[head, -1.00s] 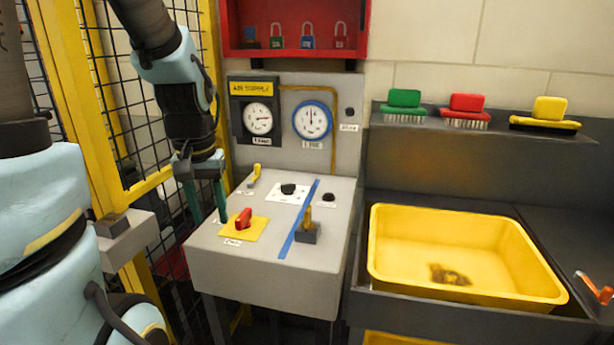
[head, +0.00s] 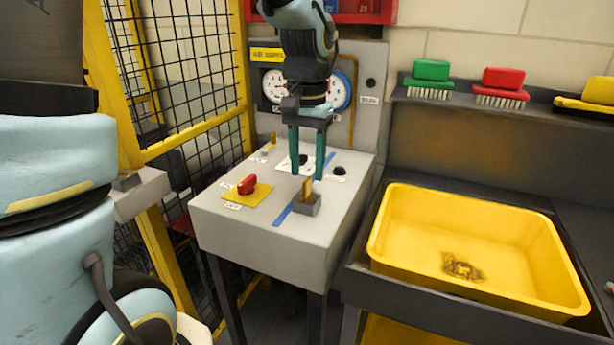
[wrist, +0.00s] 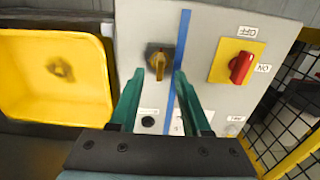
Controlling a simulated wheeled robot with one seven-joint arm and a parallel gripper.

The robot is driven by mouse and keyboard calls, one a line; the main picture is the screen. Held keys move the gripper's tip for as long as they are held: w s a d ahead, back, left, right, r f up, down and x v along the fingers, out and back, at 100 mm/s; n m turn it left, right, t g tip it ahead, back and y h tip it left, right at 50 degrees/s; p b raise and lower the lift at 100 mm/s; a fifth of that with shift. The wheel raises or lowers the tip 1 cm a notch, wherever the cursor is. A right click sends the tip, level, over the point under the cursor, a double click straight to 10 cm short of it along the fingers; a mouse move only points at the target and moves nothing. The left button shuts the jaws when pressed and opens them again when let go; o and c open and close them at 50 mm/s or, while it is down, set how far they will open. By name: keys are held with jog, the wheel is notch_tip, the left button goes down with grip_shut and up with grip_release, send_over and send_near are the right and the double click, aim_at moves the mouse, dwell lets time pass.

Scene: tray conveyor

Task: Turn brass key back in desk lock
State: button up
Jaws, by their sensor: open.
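The brass key (head: 307,188) stands in a dark grey lock block (head: 307,204) near the right front of the grey desk panel. In the wrist view the key (wrist: 158,65) shows in its lock just beyond the fingertips, roughly in line with the gap between them. My gripper (head: 307,177) has two green fingers pointing down, apart, with nothing between them, close above and behind the key. The gripper also shows in the wrist view (wrist: 156,76), open and empty. Whether a finger touches the key cannot be told.
A red knob (head: 247,184) on a yellow plate sits left of a blue stripe (head: 283,214). Black knobs and a small brass lever (head: 272,140) are farther back. A yellow basin (head: 478,210) stands right; a mesh fence (head: 190,75) stands left.

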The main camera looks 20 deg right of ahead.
aim_at(307, 179)
jog(key=shift+f, duration=2.05)
grip_shut()
